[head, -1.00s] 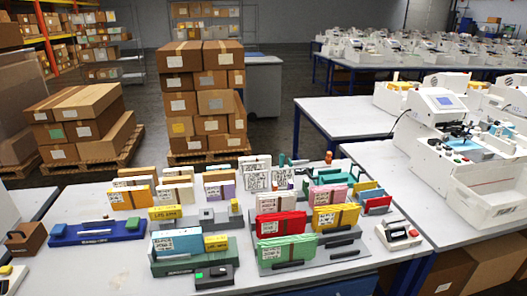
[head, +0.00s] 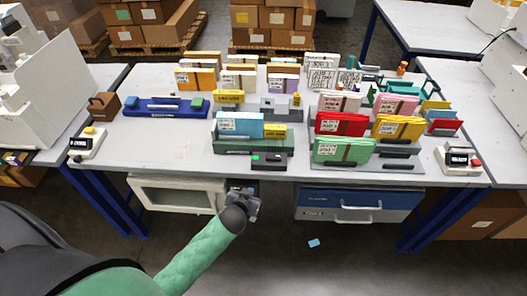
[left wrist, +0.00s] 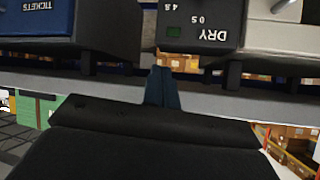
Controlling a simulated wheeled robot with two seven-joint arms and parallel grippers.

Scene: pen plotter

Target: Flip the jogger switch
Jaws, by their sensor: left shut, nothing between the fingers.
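No part is clearly marked as the jogger switch at this size. A pale control box (head: 86,143) with a yellow top and dark label sits at the table's front left corner. Another pale box (head: 460,160) with a red button and dark label sits at the front right. Their labels are too small to read surely. My left gripper (head: 252,200) is low, just before the table's front edge, apart from both boxes. In the left wrist view its blue-grey fingers (left wrist: 162,88) are together and empty. My right gripper is out of view.
Holders with coloured packs (head: 342,150) crowd the table's middle and right. A black unit (head: 268,161) with a green light sits at the front edge. A cream cabinet (head: 205,187) and blue-grey drawers (head: 352,214) are under the table. The left front tabletop is mostly clear.

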